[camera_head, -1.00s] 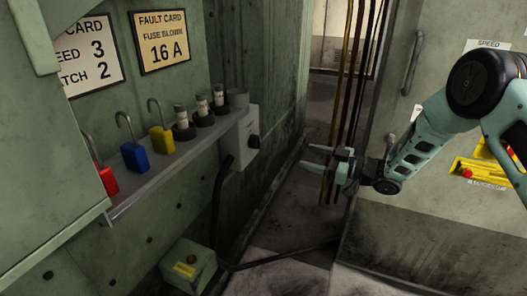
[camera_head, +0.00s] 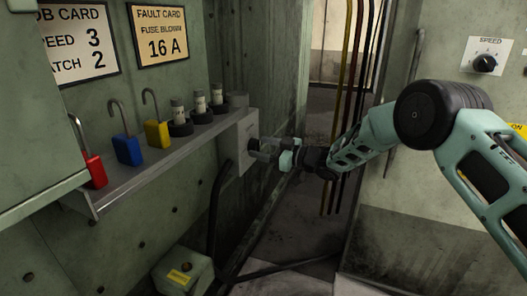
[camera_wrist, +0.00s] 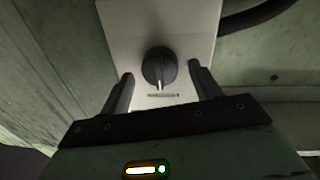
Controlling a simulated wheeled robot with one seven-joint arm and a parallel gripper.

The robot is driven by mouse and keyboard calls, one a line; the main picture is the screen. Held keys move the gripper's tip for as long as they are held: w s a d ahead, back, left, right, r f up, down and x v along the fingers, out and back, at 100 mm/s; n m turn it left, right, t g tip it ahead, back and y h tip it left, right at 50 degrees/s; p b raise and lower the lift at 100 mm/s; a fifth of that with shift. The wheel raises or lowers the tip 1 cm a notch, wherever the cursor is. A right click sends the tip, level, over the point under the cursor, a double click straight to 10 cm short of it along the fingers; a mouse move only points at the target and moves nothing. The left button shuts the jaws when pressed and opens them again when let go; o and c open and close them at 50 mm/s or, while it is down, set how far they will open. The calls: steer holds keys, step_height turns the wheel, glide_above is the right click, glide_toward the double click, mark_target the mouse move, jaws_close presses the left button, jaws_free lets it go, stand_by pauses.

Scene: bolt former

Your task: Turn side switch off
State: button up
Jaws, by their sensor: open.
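The side switch is a pale grey box (camera_head: 243,139) at the right end of the shelf, with a dark round knob. In the wrist view the knob (camera_wrist: 159,66) sits on the pale front plate (camera_wrist: 186,25), its ridge pointing nearly straight up and down. A small label below the knob is too small to read. My gripper (camera_head: 257,147) is at the box front. In the wrist view my gripper (camera_wrist: 161,85) is open, with one finger on each side of the knob and gaps between. In the head view the gripper partly hides the knob.
A shelf (camera_head: 105,189) holds red (camera_head: 94,170), blue (camera_head: 127,150) and yellow (camera_head: 158,134) padlocks and several fuses. A cable (camera_head: 217,200) hangs below the box. Hanging cables (camera_head: 352,90) are behind my arm. A speed dial (camera_head: 485,63) is on the right panel.

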steer(key=c, duration=1)
steer(key=shift+n, duration=0.3)
steer(key=n, duration=0.2)
steer(key=n+b, duration=0.1)
steer(key=shift+a+f+n, duration=0.1)
steer(key=shift+f+n, duration=0.1)
steer(key=shift+n, duration=0.2)
steer(key=n+b, duration=0.3)
steer(key=n, duration=0.2)
steer(key=shift+f+n+y, duration=0.1)
steer(key=shift+n+y, duration=0.2)
steer(key=shift+y, duration=0.1)
steer(key=shift+w+n+g+b, duration=0.1)
steer(key=shift+n+g+b, duration=0.4)
steer(key=shift+n+b, duration=2.85)
steer(key=shift+o, duration=0.2)
steer(key=shift+n+p, duration=0.9)
steer(key=shift+n, duration=0.25)
